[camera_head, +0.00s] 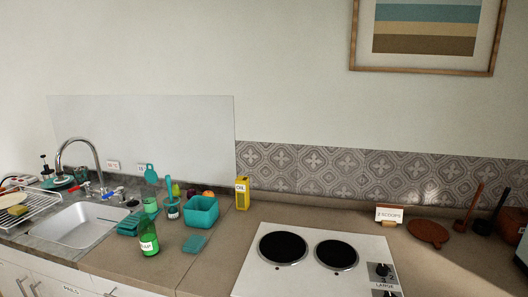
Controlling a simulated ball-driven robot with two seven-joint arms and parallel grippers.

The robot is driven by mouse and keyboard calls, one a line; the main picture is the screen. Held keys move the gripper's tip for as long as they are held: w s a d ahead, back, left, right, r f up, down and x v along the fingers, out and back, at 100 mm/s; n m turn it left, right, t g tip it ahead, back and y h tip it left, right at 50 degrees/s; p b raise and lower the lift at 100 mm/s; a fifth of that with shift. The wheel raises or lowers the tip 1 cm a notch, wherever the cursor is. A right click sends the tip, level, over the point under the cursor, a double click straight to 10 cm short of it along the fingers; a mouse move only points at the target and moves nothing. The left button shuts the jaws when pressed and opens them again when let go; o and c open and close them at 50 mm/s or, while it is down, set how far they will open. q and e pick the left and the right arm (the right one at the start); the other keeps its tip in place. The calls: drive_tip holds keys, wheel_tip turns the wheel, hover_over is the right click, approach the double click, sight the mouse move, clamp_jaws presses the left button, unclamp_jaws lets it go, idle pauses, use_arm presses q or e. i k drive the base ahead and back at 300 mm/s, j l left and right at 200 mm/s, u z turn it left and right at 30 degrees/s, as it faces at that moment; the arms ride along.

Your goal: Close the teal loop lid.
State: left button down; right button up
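Several teal things stand on the counter left of centre, and I cannot tell for sure which one is the loop lid. A teal open-topped box (202,212) stands near the wall, and a flat teal piece (195,243) lies on the counter in front of it, apart from it. A small labelled jar (173,212) has a tall teal upright piece (169,187) above it. Another upright teal piece with a rounded top (150,173) stands to its left. Whether any lid is open is too small to tell. Neither of my grippers is in view.
A green labelled bottle (148,237) stands in front of the teal things. A yellow oil carton (242,193) stands right of the box. A hob (316,258) fills the middle counter; a sink (85,225) is at left. Bare counter (228,240) lies between box and hob.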

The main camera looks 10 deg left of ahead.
sight(151, 176)
drive_tip(key=j+z, duration=0.4)
drive_tip(key=k+j+z, duration=0.1)
drive_tip(key=j+z, duration=0.25)
drive_tip(key=j, duration=0.15)
drive_tip(key=k+j+z, duration=0.1)
drive_tip(key=j+z, duration=0.3)
drive_tip(key=k+j+z, duration=0.2)
drive_tip(key=j+z, duration=0.15)
drive_tip(key=k+j+z, duration=0.2)
drive_tip(key=j+z, duration=0.2)
